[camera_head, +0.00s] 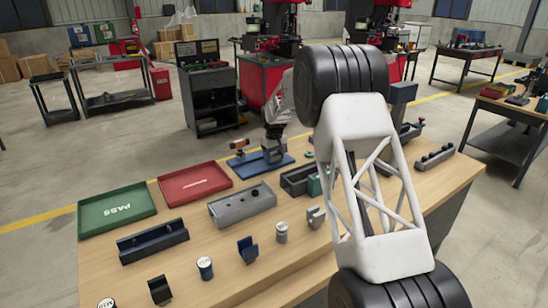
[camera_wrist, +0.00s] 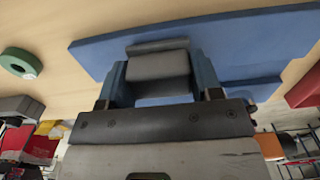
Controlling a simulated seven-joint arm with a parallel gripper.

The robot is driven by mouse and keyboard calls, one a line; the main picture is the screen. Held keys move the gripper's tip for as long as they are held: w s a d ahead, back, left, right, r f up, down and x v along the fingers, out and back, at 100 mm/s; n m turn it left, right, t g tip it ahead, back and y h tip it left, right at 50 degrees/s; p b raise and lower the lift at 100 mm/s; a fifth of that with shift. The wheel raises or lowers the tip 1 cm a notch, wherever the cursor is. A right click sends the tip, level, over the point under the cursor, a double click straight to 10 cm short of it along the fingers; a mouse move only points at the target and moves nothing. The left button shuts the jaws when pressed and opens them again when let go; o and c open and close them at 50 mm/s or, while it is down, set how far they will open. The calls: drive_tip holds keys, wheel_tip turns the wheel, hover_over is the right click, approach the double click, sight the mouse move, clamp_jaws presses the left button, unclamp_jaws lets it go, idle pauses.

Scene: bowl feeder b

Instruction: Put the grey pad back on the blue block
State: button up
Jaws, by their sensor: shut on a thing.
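The grey pad (camera_wrist: 158,66) is between the two blue fingers of my gripper (camera_wrist: 160,78) in the wrist view. My gripper is shut on it. In the head view my gripper (camera_head: 273,146) points down over a flat blue base (camera_head: 248,169) at the far side of the bench. This blue base, which I take for the blue block, shows behind the pad in the wrist view (camera_wrist: 240,42). I cannot tell whether the pad touches it. Part of the blue surface is hidden by the pad and fingers.
A red tray (camera_head: 185,190) and a green tray (camera_head: 100,213) lie left of the blue base. A grey trough (camera_head: 228,211) stands in front of it. A green ring (camera_wrist: 20,63) lies beside it. Several small parts line the front, and my arm covers the right side.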

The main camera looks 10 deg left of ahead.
sight(274, 154)
drive_tip(key=shift+f, duration=0.2)
drive_tip(key=o, duration=1.4)
drive_tip(key=shift+c, duration=0.2)
wheel_tip(274, 154, up, 12)
drive_tip(key=shift+r, duration=0.15)
idle(0.4)
drive_tip(key=shift+d+r, duration=0.1)
